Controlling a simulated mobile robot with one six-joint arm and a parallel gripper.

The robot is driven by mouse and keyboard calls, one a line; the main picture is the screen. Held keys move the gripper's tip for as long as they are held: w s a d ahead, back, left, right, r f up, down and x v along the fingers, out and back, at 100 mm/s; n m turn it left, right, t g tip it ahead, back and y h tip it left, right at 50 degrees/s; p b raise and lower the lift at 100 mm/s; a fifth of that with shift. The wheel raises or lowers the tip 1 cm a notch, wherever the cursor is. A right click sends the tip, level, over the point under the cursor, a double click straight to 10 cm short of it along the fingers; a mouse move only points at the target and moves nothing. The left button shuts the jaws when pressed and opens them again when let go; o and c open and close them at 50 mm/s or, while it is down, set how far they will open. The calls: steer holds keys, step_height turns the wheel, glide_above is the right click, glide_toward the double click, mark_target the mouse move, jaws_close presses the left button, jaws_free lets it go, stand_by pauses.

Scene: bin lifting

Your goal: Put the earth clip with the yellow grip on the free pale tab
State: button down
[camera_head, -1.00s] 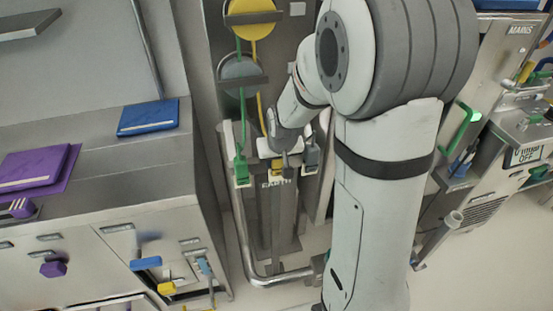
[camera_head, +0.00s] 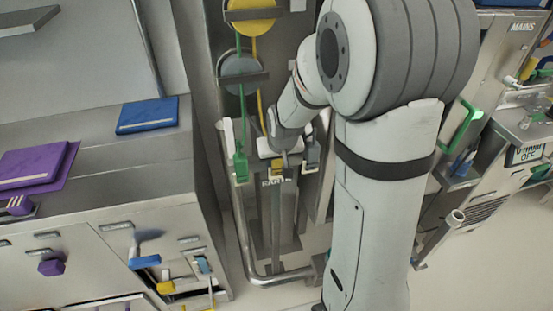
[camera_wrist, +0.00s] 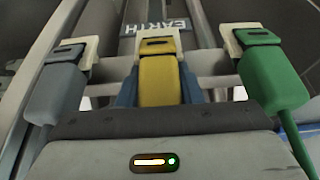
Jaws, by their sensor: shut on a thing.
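The clip with the yellow grip (camera_wrist: 158,80) is between the fingers of my gripper (camera_wrist: 160,95) in the wrist view, which is shut on it. Its dark-slotted head lies at the middle pale tab (camera_wrist: 172,42); I cannot tell whether its jaws are fully on the tab. In the head view the yellow grip (camera_head: 277,167) shows small below my wrist, above the EARTH label (camera_head: 276,182). A grey clip (camera_wrist: 58,85) is on the left pale tab and a green clip (camera_wrist: 270,78) with a green lead is on the right one.
A metal rail (camera_wrist: 212,82) runs behind the clips. In the head view, yellow (camera_head: 250,14) and grey (camera_head: 240,72) reels hang above the clips. A metal cabinet (camera_head: 100,225) stands left, and the MAINS unit (camera_head: 505,60) stands right.

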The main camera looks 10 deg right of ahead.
steer(key=shift+s+f, duration=0.15)
steer(key=c, duration=0.9)
jaws_free()
steer(key=shift+f, duration=0.1)
steer(key=shift+r, duration=0.6)
steer(key=shift+v, duration=3.45)
steer(key=shift+s, duration=0.1)
